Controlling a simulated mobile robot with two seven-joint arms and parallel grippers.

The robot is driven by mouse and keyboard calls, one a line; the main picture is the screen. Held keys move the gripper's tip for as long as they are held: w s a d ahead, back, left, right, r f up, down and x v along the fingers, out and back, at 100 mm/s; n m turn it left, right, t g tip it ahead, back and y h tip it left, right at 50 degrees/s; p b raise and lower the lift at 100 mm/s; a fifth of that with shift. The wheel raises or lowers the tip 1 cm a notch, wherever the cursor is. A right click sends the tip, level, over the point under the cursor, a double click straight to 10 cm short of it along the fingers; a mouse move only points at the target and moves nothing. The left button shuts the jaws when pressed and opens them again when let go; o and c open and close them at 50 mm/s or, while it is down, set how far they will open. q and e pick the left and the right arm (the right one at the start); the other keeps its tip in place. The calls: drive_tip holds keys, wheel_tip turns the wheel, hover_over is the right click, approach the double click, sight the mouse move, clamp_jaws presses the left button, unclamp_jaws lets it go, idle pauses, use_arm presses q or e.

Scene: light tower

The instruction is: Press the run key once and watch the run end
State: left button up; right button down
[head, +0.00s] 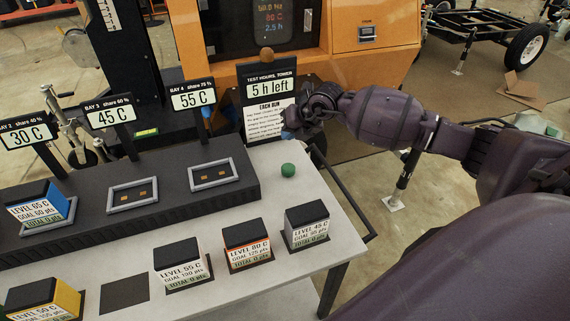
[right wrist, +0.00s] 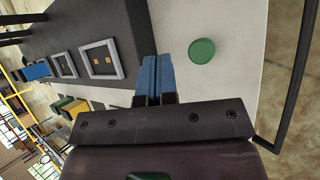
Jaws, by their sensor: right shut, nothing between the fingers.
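The green round key (head: 288,170) stands on the light tabletop to the right of the dark bay block. It also shows in the right wrist view (right wrist: 202,51), to the right of the fingertips. My right gripper (head: 288,134) is beyond the key in the head view, in front of the test-hours sign (head: 267,90), which reads "5 h left". Its blue fingers (right wrist: 152,75) are together, empty and apart from the key. The gripper partly covers the sign's lower text. My left gripper is not in view.
The bay block (head: 85,224) has two empty framed slots and one holding a blue-sided level block (head: 40,205). Several more level blocks, such as the "45 C" one (head: 307,225), stand along the front. An orange machine (head: 375,45) is behind the table (head: 335,240).

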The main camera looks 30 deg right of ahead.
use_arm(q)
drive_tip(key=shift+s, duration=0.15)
use_arm(e)
drive_tip(key=shift+d, duration=0.15)
drive_tip(key=b, duration=0.4)
hover_over(289, 165)
wheel_tip(289, 165, down, 6)
drive_tip(key=shift+f, duration=0.95)
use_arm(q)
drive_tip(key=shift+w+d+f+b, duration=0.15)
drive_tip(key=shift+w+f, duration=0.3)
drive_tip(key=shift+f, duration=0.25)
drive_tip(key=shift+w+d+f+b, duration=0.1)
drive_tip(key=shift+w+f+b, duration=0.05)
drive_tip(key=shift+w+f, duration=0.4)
use_arm(e)
drive_tip(key=shift+f, duration=0.45)
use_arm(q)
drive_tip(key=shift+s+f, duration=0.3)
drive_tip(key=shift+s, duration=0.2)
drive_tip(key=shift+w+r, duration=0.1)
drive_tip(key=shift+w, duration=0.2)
